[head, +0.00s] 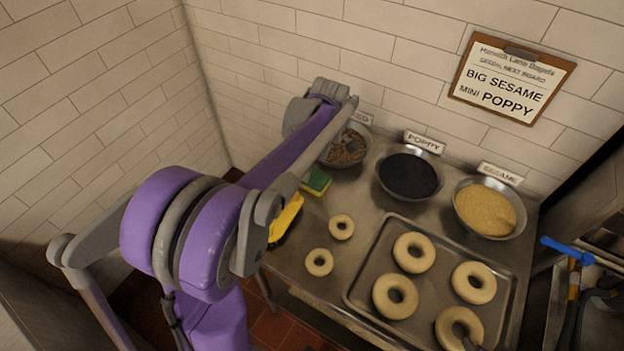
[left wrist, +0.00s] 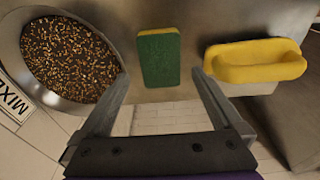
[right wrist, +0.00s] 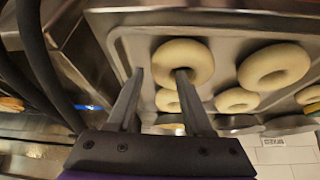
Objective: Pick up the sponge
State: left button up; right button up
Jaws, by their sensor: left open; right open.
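The sponge (head: 317,181), green with a yellow layer, lies on the steel table left of the bowls, partly behind my left arm in the head view. In the left wrist view the sponge (left wrist: 160,62) shows its green face, with a yellow edge at the top. My left gripper (left wrist: 160,74) is open and empty, its fingers on either side of the sponge in the picture; I cannot tell how far above it they are. My right gripper (right wrist: 160,71) is open over a large bagel (right wrist: 190,55); one fingertip overlaps its hole, contact unclear.
Two small bagels (head: 341,227) lie nearby. A tray (head: 362,272) holds several large bagels. Poppy (head: 409,177) and sesame (head: 485,210) bowls stand behind, near the wall.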

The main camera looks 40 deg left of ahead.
aim_at(312, 177)
pick_arm(q)
jog(key=shift+a+f, duration=0.2)
jog(key=shift+f, duration=0.7)
jog(key=shift+a+f, duration=0.15)
jog(key=shift+f, duration=0.75)
jog(key=shift+a+f, duration=0.2)
jog(key=shift+f, duration=0.7)
jog(key=shift+s, duration=0.1)
jog(key=c, duration=1.2)
jog(key=shift+o, duration=0.2)
jog(key=shift+r, duration=0.1)
notch_tip(312, 177, up, 10)
